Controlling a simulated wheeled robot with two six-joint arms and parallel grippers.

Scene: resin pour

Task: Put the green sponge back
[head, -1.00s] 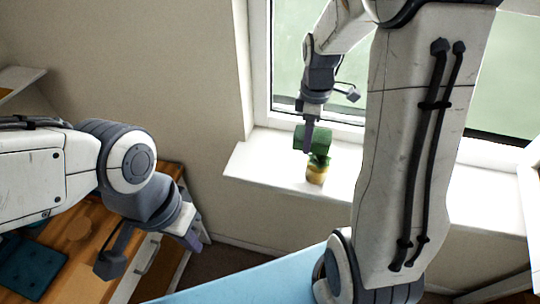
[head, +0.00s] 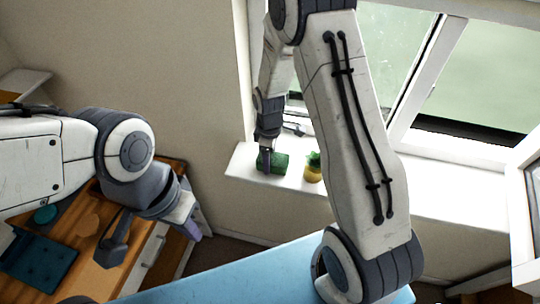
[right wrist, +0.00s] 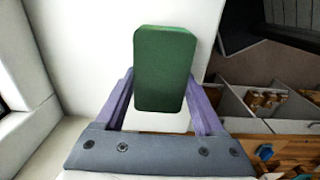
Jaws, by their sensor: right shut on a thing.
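The green sponge (head: 280,162) is a dark green block at the left end of the white windowsill. My right gripper (head: 267,158) reaches down from above and is shut on it. In the right wrist view the sponge (right wrist: 165,70) sits between the two purple fingers, with the white sill behind it. I cannot tell whether its underside touches the sill. My left gripper (head: 152,243) is open and empty, with its fingers wide apart, above the wooden surface at the left.
A small yellow pot with a green plant (head: 313,170) stands on the sill (head: 440,195) just right of the sponge. A blue surface (head: 230,280) lies in front. The wooden worktop (head: 90,262) holds a dark teal pad (head: 38,265). An open window rises behind the sill.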

